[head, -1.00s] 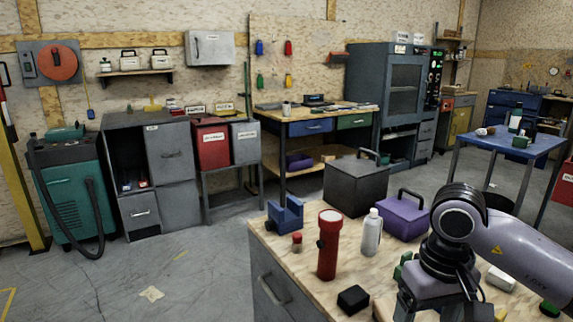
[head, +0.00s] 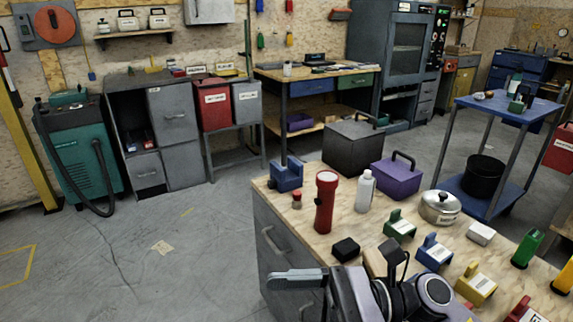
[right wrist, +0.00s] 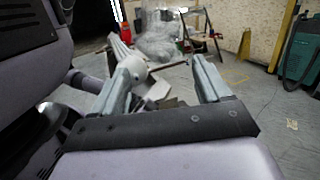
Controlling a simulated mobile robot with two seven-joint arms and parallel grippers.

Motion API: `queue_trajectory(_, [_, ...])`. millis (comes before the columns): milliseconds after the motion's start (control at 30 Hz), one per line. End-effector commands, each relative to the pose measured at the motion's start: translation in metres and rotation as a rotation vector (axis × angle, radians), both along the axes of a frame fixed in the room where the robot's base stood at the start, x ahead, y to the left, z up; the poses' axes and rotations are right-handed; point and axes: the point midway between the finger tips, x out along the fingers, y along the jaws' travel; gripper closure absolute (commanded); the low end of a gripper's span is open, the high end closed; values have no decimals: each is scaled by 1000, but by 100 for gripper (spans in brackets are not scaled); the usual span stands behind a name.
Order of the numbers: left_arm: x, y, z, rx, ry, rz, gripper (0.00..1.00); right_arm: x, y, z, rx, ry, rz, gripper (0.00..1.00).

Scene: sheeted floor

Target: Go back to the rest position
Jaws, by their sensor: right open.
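My right gripper (right wrist: 165,78) is open and empty in the right wrist view, with its two grey fingers well apart and the floor and room beyond them. In the head view, part of my right gripper (head: 298,278) shows low in the middle, pointing left in front of the workbench's near corner. My right arm is folded at the bottom edge and covers part of the bench. My left gripper does not show in the head view.
A wooden-topped workbench (head: 335,218) holds a red flashlight (head: 325,202), a white bottle (head: 365,190), a purple box (head: 396,178), a pot (head: 440,207) and several coloured blocks. A blue table (head: 480,103) stands at the right. The floor (head: 180,265) at the left is clear.

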Motion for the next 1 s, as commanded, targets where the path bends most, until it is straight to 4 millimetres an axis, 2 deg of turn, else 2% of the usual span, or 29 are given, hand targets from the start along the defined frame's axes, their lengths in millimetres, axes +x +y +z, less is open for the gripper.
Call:
queue_trajectory(33, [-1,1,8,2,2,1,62,6,-2,11,91,186,-60,23])
queue_trajectory(133, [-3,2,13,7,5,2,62,26,-16,20,271,557,-167,23])
queue_trajectory(267, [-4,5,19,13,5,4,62,54,-48,8,519,1052,-285,23])
queue_trajectory(367, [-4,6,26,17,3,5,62,67,-79,-21,729,1429,-364,23])
queue_trajectory(467, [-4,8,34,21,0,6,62,68,-112,-64,960,1797,-434,23])
queue_trajectory(567, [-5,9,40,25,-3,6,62,52,-143,-115,1223,2143,-497,23])
queue_trajectory(600, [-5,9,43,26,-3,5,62,42,-154,-136,1333,2267,-520,23])
queue_trajectory(733, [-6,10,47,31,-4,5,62,-3,-180,-192,1678,2578,-577,23])
queue_trajectory(767, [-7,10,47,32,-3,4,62,-13,-183,-202,-1673,-2516,562,23])
queue_trajectory(900, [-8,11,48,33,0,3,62,-47,-193,-231,-1618,-2261,504,23])
queue_trajectory(1000, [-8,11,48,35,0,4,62,-57,-196,-239,-1603,-2190,487,23])
